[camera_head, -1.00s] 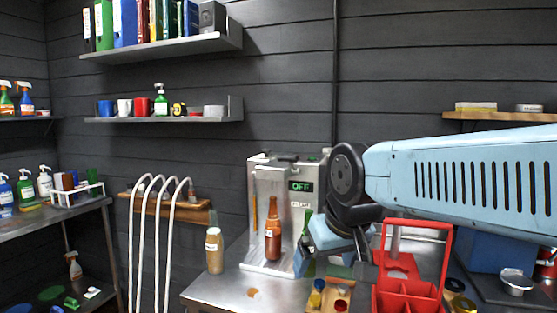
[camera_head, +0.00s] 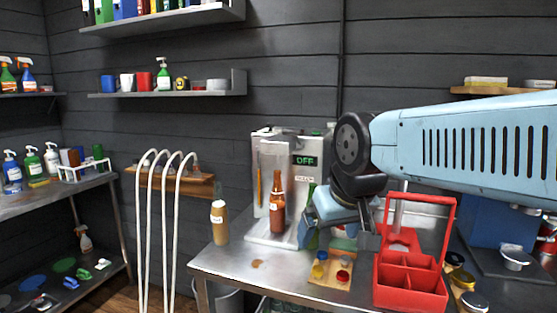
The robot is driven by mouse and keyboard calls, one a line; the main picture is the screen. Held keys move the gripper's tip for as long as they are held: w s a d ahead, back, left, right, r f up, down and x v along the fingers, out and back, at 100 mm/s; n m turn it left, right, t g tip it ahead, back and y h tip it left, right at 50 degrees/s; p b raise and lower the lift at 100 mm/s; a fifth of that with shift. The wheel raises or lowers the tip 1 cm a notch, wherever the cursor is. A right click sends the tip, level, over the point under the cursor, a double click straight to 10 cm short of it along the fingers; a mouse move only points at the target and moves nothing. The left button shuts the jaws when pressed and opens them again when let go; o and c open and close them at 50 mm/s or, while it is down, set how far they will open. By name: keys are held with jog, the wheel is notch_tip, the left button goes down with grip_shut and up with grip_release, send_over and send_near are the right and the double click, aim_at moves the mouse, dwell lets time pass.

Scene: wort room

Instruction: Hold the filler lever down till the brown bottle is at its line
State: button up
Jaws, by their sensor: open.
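The steel filler (camera_head: 304,181) stands on the metal bench against the wall, and its display reads OFF. My arm hides part of that area.
A green bottle (camera_head: 308,222) stands between the brown bottle and my gripper. A red carrier (camera_head: 412,276) stands on the bench to the right, beside a small board (camera_head: 330,272) with caps. A tan bottle (camera_head: 219,222) stands at the left. White hoses (camera_head: 147,230) hang further left.

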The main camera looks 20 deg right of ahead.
jog(key=shift+c, duration=0.3)
jog(key=shift+w+r, duration=0.1)
jog(key=shift+r, duration=0.05)
jog(key=shift+c, duration=0.8)
jog(key=w+r+m, duration=0.1)
jog(key=w+r, duration=0.4)
jog(key=r, duration=0.1)
jog(key=w+d+r+m+h, duration=0.1)
jog(key=w+r, duration=0.4)
jog(key=r, duration=0.1)
jog(key=w+r+m, duration=0.1)
jog(key=w+r, duration=0.4)
jog(key=shift+w+d+r+h, duration=0.25)
jog(key=shift+w+r+h, duration=0.05)
jog(key=shift+r+h, duration=0.1)
jog(key=c, duration=1.4)
jog(key=w+r+m, duration=0.1)
jog(key=w+r, duration=0.2)
jog(key=w, duration=0.1)
jog(key=w+r+m+h, duration=0.1)
jog(key=w+r, duration=0.3)
jog(key=w+r+m+h, duration=0.1)
jog(key=w+r+m, duration=0.1)
jog(key=w+r, duration=0.2)
jog(key=shift+w+a, duration=0.2)
jog(key=shift+w, duration=0.3)
grip_shut()
